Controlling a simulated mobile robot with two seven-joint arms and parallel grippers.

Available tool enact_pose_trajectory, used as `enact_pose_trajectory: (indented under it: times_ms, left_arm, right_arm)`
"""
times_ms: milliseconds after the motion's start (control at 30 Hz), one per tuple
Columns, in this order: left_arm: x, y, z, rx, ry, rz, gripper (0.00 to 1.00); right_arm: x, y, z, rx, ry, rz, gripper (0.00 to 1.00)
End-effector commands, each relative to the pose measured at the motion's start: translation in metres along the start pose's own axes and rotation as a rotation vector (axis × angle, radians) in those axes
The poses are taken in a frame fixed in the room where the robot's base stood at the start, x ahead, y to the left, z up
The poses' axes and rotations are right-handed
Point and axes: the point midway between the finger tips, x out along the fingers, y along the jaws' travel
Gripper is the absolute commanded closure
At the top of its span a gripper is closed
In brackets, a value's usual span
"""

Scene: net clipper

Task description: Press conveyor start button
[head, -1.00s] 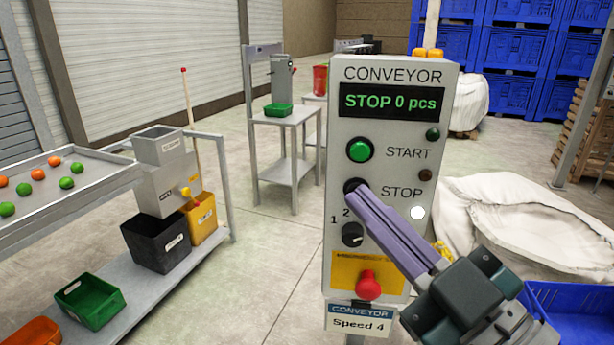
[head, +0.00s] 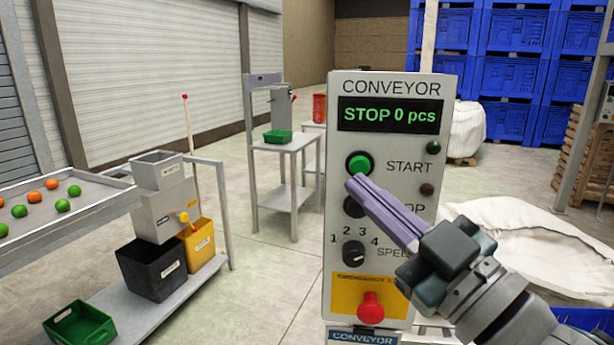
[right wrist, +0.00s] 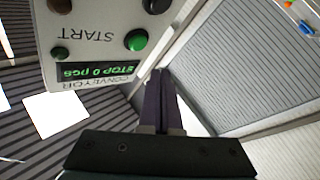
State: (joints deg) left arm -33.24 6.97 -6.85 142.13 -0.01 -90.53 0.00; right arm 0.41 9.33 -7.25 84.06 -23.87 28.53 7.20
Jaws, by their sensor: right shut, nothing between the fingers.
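The conveyor control panel (head: 392,180) stands upright in the middle of the head view, its display (head: 390,115) reading "STOP 0 pcs". The green start button (head: 359,163) is in its upper part, beside the word START. In the right wrist view the panel appears upside down, with the green start button (right wrist: 136,41) left of the fingers (right wrist: 161,88).
A red emergency button (head: 370,307) and a speed knob (head: 353,253) sit lower on the panel. A sorting tray (head: 95,205) with fruit, and black (head: 150,270) and yellow (head: 200,245) bins, stand at left. A white sack (head: 540,250) lies at right.

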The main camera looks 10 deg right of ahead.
Motion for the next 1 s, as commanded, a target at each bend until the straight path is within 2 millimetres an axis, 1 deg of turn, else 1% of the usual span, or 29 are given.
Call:
enact_pose_trajectory:
  times_ms: [33, 100, 300, 1000]
  left_arm:
    - [0.006, 0.001, 0.002, -0.002, 0.000, 0.001, 0.50]
    - [0.009, 0.001, 0.003, -0.004, 0.001, 0.003, 0.50]
    - [0.013, 0.002, 0.004, -0.006, 0.001, 0.005, 0.50]
    - [0.013, 0.000, 0.004, 0.002, -0.001, -0.001, 0.50]
  right_arm:
    - [0.004, 0.002, 0.006, -0.002, 0.002, -0.001, 1.00]
    - [0.009, 0.005, 0.009, -0.002, 0.002, -0.001, 1.00]
    - [0.017, 0.012, 0.013, 0.001, 0.000, -0.001, 1.00]
    - [0.018, 0.013, 0.013, 0.001, 0.000, -0.001, 1.00]
